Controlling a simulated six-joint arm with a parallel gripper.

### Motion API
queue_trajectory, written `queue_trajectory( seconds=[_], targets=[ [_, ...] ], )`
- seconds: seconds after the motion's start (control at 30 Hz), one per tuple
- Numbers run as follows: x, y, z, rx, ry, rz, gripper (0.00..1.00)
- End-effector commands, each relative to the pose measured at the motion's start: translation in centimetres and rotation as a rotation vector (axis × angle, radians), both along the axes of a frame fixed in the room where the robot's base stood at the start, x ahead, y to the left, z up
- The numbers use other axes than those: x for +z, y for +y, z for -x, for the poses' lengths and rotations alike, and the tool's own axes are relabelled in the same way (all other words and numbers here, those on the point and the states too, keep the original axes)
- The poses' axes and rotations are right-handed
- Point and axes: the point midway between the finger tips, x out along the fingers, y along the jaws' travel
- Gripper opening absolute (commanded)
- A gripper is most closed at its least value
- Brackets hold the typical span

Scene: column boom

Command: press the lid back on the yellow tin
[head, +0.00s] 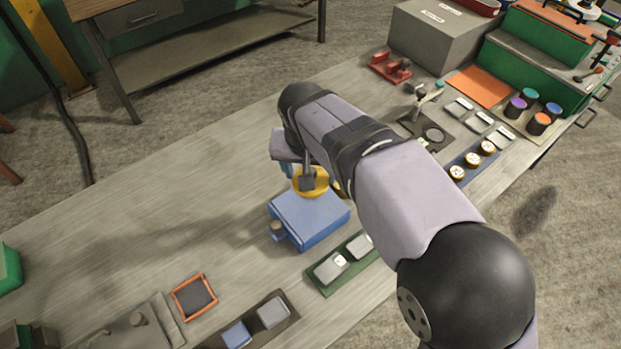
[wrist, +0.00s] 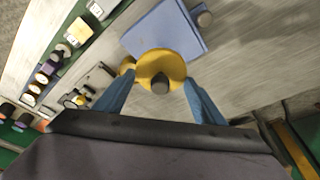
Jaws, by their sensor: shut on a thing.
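A round yellow lid (wrist: 172,62) with a dark knob lies between the blue fingertips of my gripper (wrist: 159,78) in the wrist view. My gripper (head: 304,178) is shut on the lid, which also shows in the head view (head: 316,190), over the far side of a blue block (head: 312,222). A smaller yellow piece (wrist: 127,65) shows beside the left fingertip in the wrist view. It may be part of the yellow tin, but I cannot tell. Whether the lid touches anything beneath it is hidden.
The blue block has a small round knob (head: 277,229) at its side. A green tray (head: 327,289) with light blocks lies nearer, and a blue rack of round jars (head: 472,160) stands to the right.

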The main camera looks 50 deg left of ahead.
Motion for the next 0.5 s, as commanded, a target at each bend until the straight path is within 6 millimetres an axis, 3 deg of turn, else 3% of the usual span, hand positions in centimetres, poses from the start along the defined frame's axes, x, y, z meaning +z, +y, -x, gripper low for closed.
queue_trajectory(
  seconds=[0.27, 0.5],
  targets=[
    [0.6, -1.0, -2.0, -0.039, 0.0, 0.004, 0.42],
    [-3.1, -4.0, -6.8, -0.141, 0.003, 0.009, 0.42]
  ],
)
